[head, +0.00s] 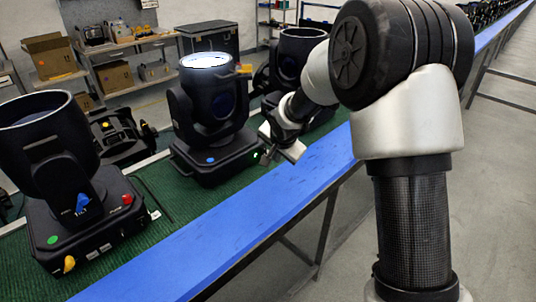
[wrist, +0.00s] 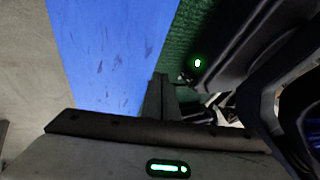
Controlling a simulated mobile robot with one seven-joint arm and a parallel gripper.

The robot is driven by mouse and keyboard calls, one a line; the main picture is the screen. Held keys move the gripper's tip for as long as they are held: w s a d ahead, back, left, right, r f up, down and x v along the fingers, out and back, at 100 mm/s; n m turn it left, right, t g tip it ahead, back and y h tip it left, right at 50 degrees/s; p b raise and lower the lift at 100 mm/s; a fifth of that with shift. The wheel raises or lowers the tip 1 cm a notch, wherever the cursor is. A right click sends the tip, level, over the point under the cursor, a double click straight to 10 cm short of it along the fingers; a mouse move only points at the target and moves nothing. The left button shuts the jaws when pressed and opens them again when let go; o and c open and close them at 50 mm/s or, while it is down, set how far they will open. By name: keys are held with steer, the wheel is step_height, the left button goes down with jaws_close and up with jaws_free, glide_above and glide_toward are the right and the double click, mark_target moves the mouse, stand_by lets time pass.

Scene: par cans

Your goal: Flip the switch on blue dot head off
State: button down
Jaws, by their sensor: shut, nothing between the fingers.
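The blue dot head (head: 212,110) is a black moving-head light standing upright on the green belt, its top lens glowing white. The blue dot (head: 210,160) is on the front of its base. A small green light (wrist: 197,63) shows on a dark base in the wrist view; a small light also shows at the base's right end in the head view. My gripper (head: 268,157) is shut and empty, just right of that base. In the wrist view its dark fingers (wrist: 160,95) point toward the belt beside the base. I cannot make out the switch itself or any contact.
A green-dot head (head: 65,180) with red and yellow knobs stands at the left front. Another black head (head: 300,50) stands behind my arm. A blue rail (head: 250,225) edges the green belt (head: 170,195). Shelves with boxes (head: 50,55) are behind; grey floor lies right.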

mark_target(267, 153)
steer(key=w+a+f, duration=0.1)
steer(key=w+f, duration=0.1)
steer(key=w, duration=0.1)
steer(key=shift+a+f+p, duration=0.15)
steer(key=shift+a+p, duration=0.2)
steer(key=shift+a, duration=0.05)
steer(key=shift+w+a+f, duration=0.15)
steer(key=shift+w+a, duration=0.45)
steer(key=shift+w, duration=0.05)
steer(key=shift+a+f+b, duration=0.1)
steer(key=shift+f+b, duration=0.35)
steer(key=shift+b, duration=0.7)
steer(key=shift+w+r, duration=0.1)
steer(key=shift+r, duration=0.35)
